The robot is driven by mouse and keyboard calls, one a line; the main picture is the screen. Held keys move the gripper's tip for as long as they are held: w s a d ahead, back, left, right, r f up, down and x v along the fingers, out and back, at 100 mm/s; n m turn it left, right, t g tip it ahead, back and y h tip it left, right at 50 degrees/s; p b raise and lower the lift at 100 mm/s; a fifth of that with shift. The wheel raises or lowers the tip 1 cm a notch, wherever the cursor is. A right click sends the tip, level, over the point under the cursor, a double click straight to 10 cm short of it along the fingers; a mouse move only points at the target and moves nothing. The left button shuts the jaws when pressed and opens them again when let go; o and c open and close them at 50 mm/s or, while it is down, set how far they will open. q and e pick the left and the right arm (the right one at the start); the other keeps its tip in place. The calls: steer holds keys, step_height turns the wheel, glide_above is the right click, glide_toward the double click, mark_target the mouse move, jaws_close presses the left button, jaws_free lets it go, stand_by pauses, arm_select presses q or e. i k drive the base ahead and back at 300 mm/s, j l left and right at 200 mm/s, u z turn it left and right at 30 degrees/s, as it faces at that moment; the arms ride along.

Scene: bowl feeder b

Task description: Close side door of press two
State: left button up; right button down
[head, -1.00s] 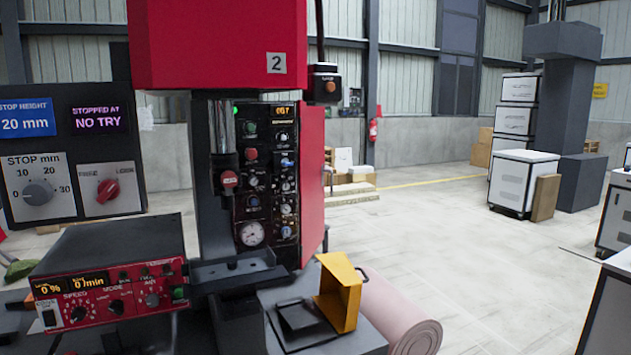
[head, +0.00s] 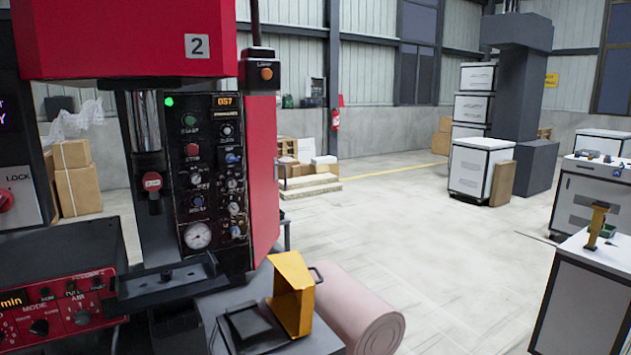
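Press two (head: 115,38), red with a "2" plate, stands at the left of the head view. Its dark control panel (head: 211,170) has a lit green lamp, a display reading 057, knobs and a gauge. A tall red side door panel (head: 263,175) stands along the right edge of the control panel, with a small handle on its right edge. I see it at a steep angle and cannot tell how far it stands open. Neither of my grippers is in view.
A yellow bracket-like bin (head: 292,295) stands on a grey block in front of the press. A pink roll (head: 350,308) lies beside it on the floor. A red control box (head: 70,318) is at lower left. White cabinets (head: 590,290) stand at right. The floor between is clear.

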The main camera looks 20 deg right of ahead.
mark_target(259, 112)
steer(key=i+l+z, duration=0.15)
steer(key=z, duration=0.2)
steer(key=i+l+z, duration=0.15)
steer(key=l+z, duration=0.2)
steer(key=i+l+z, duration=0.1)
steer(key=z, duration=0.25)
steer(key=i+l+z, duration=0.25)
steer(key=i+z, duration=0.25)
steer(key=i+l+z, duration=0.1)
steer(key=i+z, duration=0.4)
steer(key=i+u, duration=0.7)
steer(key=i+l+u, duration=0.1)
steer(key=i+u, duration=0.15)
steer(key=u, duration=0.15)
